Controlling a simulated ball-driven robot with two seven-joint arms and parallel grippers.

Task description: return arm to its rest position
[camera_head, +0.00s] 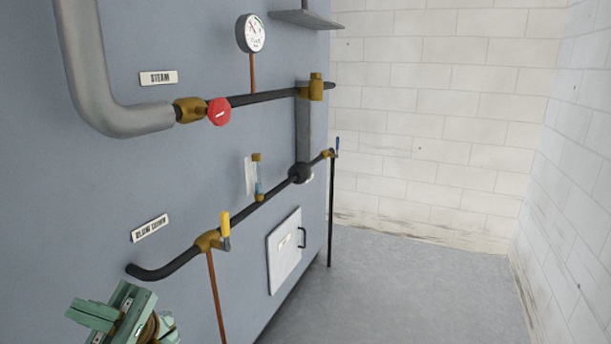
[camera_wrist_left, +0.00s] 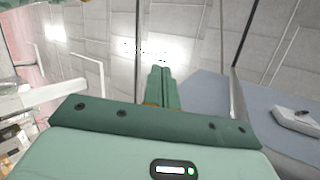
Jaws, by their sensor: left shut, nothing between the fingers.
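My left gripper (camera_head: 95,314) shows at the lower left of the head view, green, in front of the grey-blue panel and below the blow down label (camera_head: 150,228). Its lower part is cut off by the frame edge. In the left wrist view its two green fingers (camera_wrist_left: 162,72) lie together, shut, with nothing between them. My right gripper is in neither view.
The grey-blue panel (camera_head: 190,55) carries a lower black pipe (camera_head: 180,262) with a yellow-handled valve (camera_head: 224,225), a red-knobbed valve (camera_head: 219,112), a gauge (camera_head: 251,33) and a white hatch (camera_head: 285,250). Open floor (camera_head: 410,290) lies to the right, before a white brick wall (camera_head: 430,120).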

